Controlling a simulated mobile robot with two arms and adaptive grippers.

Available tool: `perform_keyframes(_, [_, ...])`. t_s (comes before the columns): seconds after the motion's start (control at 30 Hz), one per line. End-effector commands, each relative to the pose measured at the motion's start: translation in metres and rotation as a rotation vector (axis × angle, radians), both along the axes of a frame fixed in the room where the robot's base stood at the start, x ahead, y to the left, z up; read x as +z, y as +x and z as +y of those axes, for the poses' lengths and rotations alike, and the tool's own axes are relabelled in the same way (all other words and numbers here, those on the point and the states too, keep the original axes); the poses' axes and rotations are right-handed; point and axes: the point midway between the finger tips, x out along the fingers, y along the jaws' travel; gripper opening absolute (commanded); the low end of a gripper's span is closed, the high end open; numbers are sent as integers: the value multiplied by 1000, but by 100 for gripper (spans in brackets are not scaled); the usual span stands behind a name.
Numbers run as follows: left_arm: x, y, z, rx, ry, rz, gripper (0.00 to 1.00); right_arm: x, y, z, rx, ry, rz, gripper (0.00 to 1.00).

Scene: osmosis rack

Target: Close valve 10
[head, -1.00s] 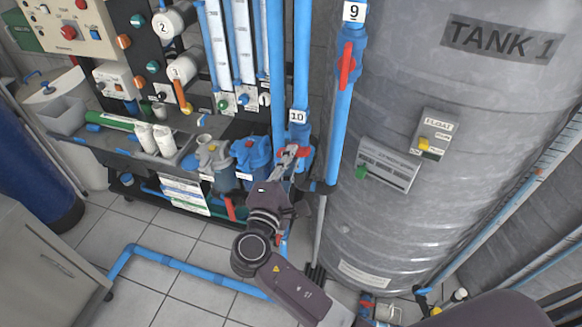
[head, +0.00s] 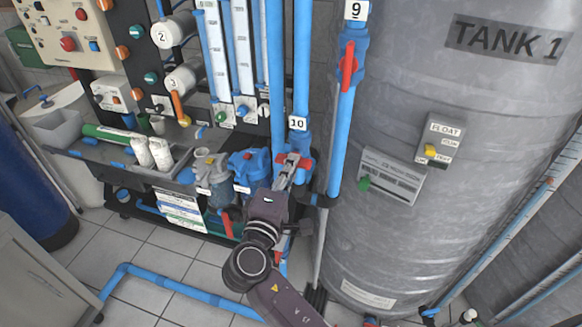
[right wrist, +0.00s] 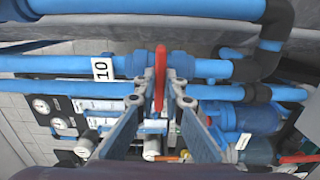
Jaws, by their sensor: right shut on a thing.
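Valve 10 is a blue valve with a red handle (head: 305,163), on a vertical blue pipe just under the white "10" label (head: 298,123). My right gripper (head: 291,167) reaches it from below and is shut on the red handle. In the right wrist view the red handle (right wrist: 160,66) stands between the two fingertips (right wrist: 161,98) and lies across the blue pipe. The "10" label (right wrist: 102,69) shows left of it there. The fingers hide part of the valve body. My left gripper is out of view.
Valve 9 with its red handle (head: 348,66) is on the pipe to the right, its handle along the pipe. The large grey TANK 1 (head: 450,110) stands close on the right. Blue filter housings (head: 247,165) are just left of the gripper.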

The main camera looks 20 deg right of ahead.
Motion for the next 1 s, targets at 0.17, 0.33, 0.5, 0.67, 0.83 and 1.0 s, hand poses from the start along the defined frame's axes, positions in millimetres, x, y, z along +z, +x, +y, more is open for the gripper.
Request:
perform_keyframes(0.17, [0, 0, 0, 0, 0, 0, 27, -1, 0, 0, -1, 3, 1, 12])
perform_keyframes(0.33, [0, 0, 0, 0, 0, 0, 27, -1, 0, 0, -1, 2, 1, 27])
perform_keyframes(0.5, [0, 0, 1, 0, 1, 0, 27, -1, 0, 0, 0, 1, 1, 27])
perform_keyframes(0.67, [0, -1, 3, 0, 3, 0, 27, -1, -6, 4, 1, 2, 2, 27])
perform_keyframes(0.83, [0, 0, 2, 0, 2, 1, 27, -2, -29, 20, 2, 3, 4, 27])
perform_keyframes(1.0, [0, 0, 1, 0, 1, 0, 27, -2, -51, 34, 1, 1, 4, 27])
